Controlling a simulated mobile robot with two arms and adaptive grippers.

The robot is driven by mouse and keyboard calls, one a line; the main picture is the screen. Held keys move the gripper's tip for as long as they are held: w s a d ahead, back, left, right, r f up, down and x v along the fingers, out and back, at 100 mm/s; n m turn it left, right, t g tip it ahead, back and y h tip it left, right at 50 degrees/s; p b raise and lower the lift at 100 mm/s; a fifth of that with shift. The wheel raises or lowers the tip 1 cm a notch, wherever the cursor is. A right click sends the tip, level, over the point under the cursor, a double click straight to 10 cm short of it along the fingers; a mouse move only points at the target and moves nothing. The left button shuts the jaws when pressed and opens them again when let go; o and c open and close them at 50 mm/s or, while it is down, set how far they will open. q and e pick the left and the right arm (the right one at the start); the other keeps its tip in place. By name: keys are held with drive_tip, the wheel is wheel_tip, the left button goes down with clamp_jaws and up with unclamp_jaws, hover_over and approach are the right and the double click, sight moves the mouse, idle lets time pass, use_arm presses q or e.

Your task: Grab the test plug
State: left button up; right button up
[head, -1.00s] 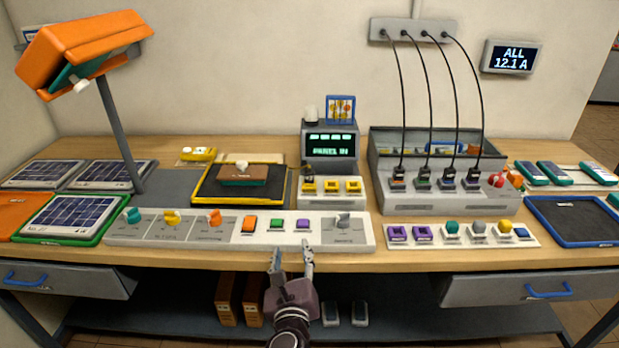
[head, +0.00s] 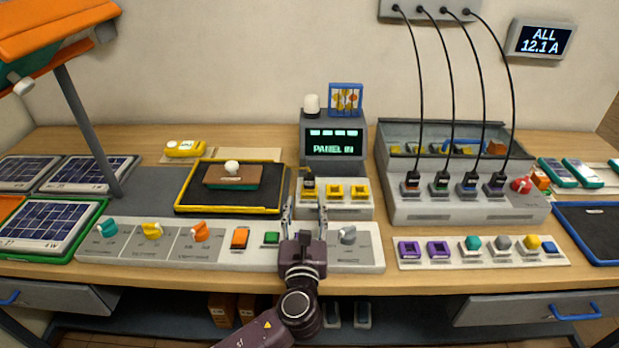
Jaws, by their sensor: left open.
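A small dark plug with a yellow part (head: 308,186), which looks like the test plug, stands upright at the left socket of the grey tester unit (head: 352,212). Two yellow sockets beside it look empty. The tester's screen (head: 333,146) reads "PANEL IN". My left gripper (head: 306,206) is open and empty, its fingers pointing away from me over the back of the switch panel (head: 210,252). It is just in front of the plug, and I see no contact. The gripper hides part of the panel. My right gripper is not in view.
A charger box (head: 420,208) with several black-cabled plugs stands to the right. A yellow-rimmed tray (head: 190,190) with a brown-topped block (head: 230,178) lies left of the tester. An orange lamp (head: 60,30) overhangs the left side.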

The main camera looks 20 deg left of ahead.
sight(309, 185)
use_arm(q)
drive_tip(key=shift+w+a+r, duration=0.1)
drive_tip(key=shift+w+r, duration=0.15)
drive_tip(key=shift+w, duration=0.15)
drive_tip(key=shift+w+a+r+p, duration=0.1)
drive_tip(key=shift+w+r+p, duration=0.1)
drive_tip(key=shift+w, duration=0.3)
drive_tip(key=shift+w+r+p, duration=0.1)
drive_tip(key=shift+w+p, duration=0.05)
drive_tip(key=shift+w, duration=0.35)
drive_tip(key=x, duration=0.3)
drive_tip(key=shift+w, duration=0.25)
drive_tip(key=shift+w+f, duration=0.1)
drive_tip(key=shift+w, duration=0.05)
clamp_jaws()
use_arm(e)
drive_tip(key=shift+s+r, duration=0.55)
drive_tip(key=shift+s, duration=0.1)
